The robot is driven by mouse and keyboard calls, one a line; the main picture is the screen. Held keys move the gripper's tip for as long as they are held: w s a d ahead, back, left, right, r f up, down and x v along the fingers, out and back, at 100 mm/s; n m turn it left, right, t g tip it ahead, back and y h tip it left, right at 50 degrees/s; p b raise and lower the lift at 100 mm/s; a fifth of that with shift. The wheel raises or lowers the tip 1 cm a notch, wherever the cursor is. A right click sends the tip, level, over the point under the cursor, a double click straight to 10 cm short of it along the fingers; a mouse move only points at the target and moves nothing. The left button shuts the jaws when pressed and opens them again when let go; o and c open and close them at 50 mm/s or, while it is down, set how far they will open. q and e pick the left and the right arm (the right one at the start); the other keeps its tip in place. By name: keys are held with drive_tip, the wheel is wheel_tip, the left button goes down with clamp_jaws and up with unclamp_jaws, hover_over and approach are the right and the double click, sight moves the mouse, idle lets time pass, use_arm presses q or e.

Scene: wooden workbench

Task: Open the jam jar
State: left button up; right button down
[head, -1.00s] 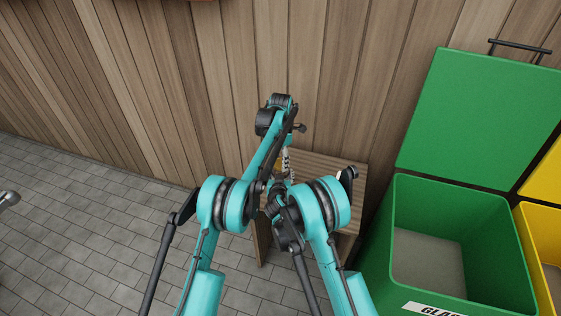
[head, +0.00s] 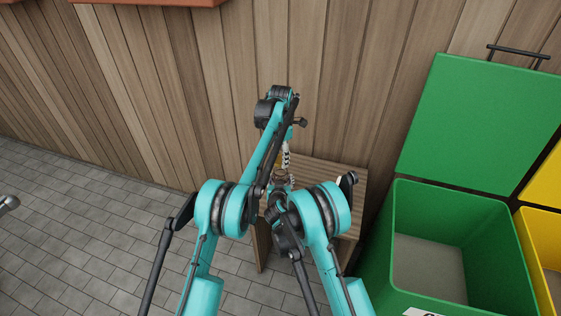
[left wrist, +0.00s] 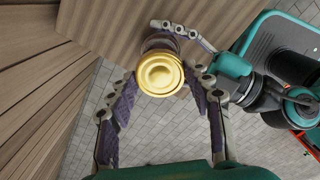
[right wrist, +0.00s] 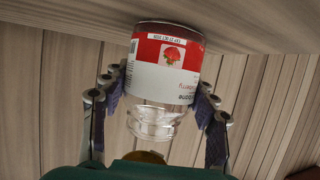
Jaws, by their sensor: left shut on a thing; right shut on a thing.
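A glass jam jar (right wrist: 167,72) with a red and white strawberry label shows in the right wrist view. Its clear, bare neck points down in that picture. My right gripper (right wrist: 158,82) is shut on the jar's body, a finger on each side. A gold lid (left wrist: 160,73) shows from above in the left wrist view, between the fingertips of my left gripper (left wrist: 163,80), which is shut on it. The lid's edge (right wrist: 150,157) also shows beyond the neck in the right wrist view, seemingly apart from it; my gripper's body partly hides it. In the head view my arms mostly hide the jar.
A small wooden bench (head: 338,178) stands against the plank wall (head: 350,70). An open green bin (head: 455,235) is at the right, with a yellow bin (head: 545,235) beside it.

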drive_tip(key=shift+c, duration=2)
unclamp_jaws()
